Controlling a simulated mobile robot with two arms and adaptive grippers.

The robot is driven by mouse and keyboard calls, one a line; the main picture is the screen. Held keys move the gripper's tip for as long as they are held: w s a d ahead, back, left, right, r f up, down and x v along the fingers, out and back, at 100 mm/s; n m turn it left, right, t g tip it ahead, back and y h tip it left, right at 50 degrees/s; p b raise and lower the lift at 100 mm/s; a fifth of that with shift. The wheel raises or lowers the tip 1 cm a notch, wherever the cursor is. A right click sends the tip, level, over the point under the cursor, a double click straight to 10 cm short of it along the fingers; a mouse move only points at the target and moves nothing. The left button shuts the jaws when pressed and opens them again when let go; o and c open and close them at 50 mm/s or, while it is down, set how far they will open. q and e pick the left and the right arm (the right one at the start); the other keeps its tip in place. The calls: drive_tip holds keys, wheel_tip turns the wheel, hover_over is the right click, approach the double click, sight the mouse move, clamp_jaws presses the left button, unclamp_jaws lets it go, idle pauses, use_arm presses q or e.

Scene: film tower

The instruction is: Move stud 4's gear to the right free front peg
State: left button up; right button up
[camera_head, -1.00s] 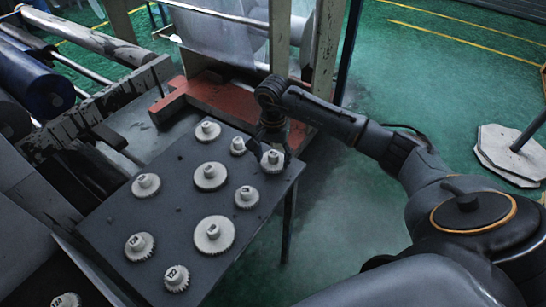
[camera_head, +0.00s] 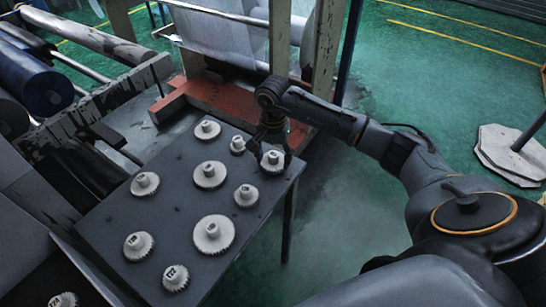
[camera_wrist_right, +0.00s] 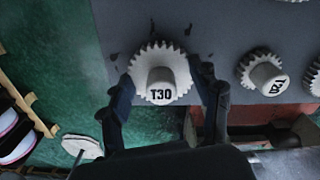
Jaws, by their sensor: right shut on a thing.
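My right gripper (camera_head: 272,150) is at the far right corner of the dark gear plate (camera_head: 190,195), with its fingers on both sides of a pale toothed gear (camera_head: 273,162). In the right wrist view this gear (camera_wrist_right: 161,72) carries the mark T30 on its hub, and the fingers (camera_wrist_right: 163,95) close on its sides. It is at or close to the plate; I cannot tell if it touches. No stud numbers are readable. Small dark marks on the plate may be bare pegs. My left gripper is not in view.
A small gear (camera_head: 238,145) stands just left of the held one. Several other gears, including a large one (camera_head: 214,234), stand on the plate. A red machine frame (camera_head: 215,98) and post rise behind. Green floor is open to the right.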

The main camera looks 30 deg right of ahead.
drive_tip(key=shift+f+b, duration=0.45)
drive_tip(key=shift+f, duration=0.1)
drive_tip(key=o, duration=1.3)
drive_tip(key=shift+c, duration=0.2)
wheel_tip(320, 180, up, 12)
drive_tip(key=shift+r, duration=0.1)
